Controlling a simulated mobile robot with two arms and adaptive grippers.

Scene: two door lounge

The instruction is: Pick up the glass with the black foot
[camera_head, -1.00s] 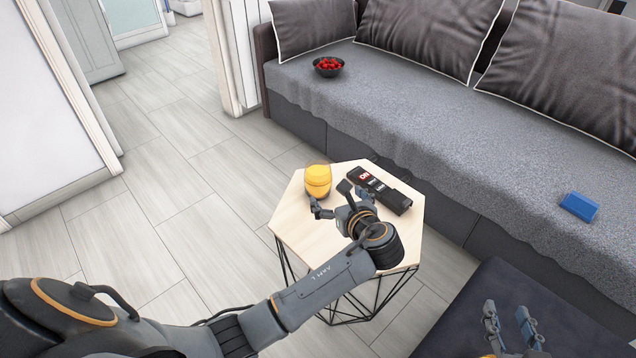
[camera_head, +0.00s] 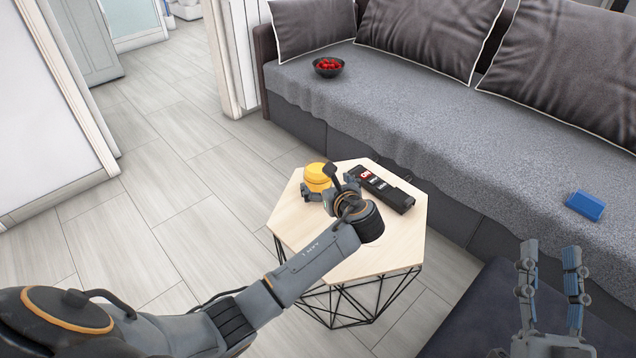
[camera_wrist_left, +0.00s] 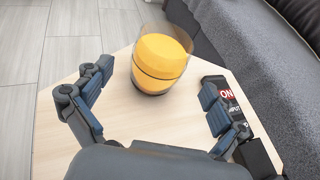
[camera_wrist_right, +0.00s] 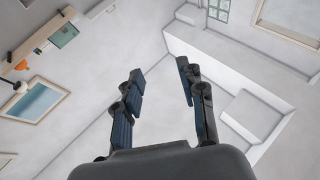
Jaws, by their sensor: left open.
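The glass (camera_head: 317,176) stands upright on the hexagonal wooden table (camera_head: 287,222), filled with something yellow-orange. In the left wrist view the glass (camera_wrist_left: 158,62) has clear walls and a dark band low down; I cannot make out its foot clearly. My left gripper (camera_head: 326,190) is open and low over the table, with the glass just ahead of and between its spread fingers, apart from both. In the left wrist view the left gripper (camera_wrist_left: 155,95) partly hides the tabletop. My right gripper (camera_head: 552,262) is open and empty at the lower right, away from the table.
A black box with white and red lettering (camera_head: 388,191) lies on the table right of the glass, close to my left gripper's right finger. A grey sofa (camera_head: 440,120) behind holds a bowl of red fruit (camera_head: 328,68) and a blue box (camera_head: 585,206). Floor left of the table is clear.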

